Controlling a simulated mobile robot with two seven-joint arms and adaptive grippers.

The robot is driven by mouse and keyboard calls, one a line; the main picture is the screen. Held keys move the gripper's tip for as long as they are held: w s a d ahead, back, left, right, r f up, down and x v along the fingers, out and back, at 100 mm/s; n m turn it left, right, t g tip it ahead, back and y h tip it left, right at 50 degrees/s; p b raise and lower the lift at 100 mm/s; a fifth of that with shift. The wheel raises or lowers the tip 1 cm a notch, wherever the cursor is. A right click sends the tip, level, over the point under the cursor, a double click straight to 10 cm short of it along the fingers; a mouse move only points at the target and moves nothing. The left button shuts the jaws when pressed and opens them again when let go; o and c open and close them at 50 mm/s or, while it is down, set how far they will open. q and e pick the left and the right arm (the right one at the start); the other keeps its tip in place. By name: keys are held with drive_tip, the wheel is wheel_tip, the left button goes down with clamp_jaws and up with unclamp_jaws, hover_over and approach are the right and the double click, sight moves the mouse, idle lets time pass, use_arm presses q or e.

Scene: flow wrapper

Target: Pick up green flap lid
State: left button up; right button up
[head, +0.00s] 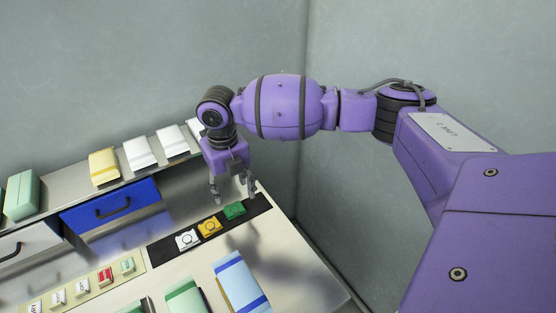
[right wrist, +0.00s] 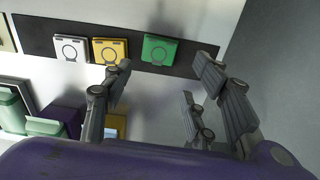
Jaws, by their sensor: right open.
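The green flap lid (head: 235,211) lies at the far right end of a dark mat (head: 257,205), beside a yellow lid (head: 209,228) and a white lid (head: 187,239). My right gripper (head: 234,192) is open and empty, pointing down above the green lid's end of the mat. In the right wrist view, the green lid (right wrist: 160,50) lies flat with a dark ring mark on it. The open fingers (right wrist: 163,82) spread either side of it, apart from it. My left gripper is out of view.
A blue drawer (head: 110,208) and a shelf with yellow and white packs (head: 104,166) stand behind at left. Green and blue packs (head: 241,282) lie in front. A wall rises close behind and at right.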

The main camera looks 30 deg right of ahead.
sight(234, 208)
drive_tip(key=shift+f, duration=0.4)
drive_tip(key=f, duration=0.6)
drive_tip(key=shift+w+a+f, duration=0.1)
drive_tip(key=shift+w+f, duration=0.15)
drive_tip(key=c, duration=0.5)
